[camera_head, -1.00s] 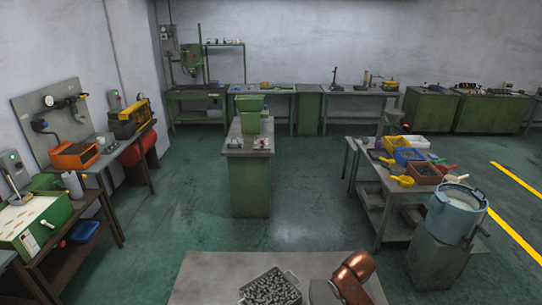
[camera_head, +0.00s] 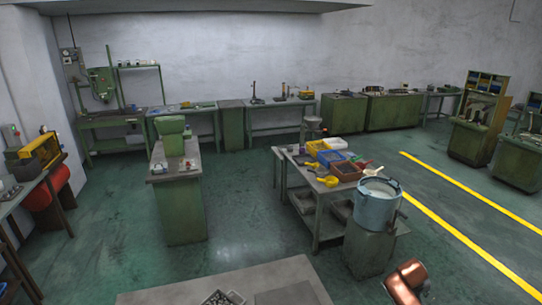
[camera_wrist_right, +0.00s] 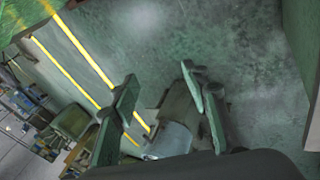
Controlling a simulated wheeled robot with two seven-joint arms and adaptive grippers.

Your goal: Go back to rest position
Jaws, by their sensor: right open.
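My right gripper (camera_wrist_right: 165,95) shows in the right wrist view. Its two fingers are apart and nothing is between them; the floor shows beyond. In the head view only a copper-coloured link of my right arm (camera_head: 405,283) shows at the bottom edge, and its gripper is out of that view. My left gripper is in neither view.
A grey table (camera_head: 165,290) with a bin of metal parts (camera_head: 222,298) is at the bottom edge. A blue pot (camera_head: 377,205) stands on a green stand near my right arm. A workbench with coloured bins (camera_head: 335,180) lies behind it. Green floor (camera_head: 245,225) is open in the middle.

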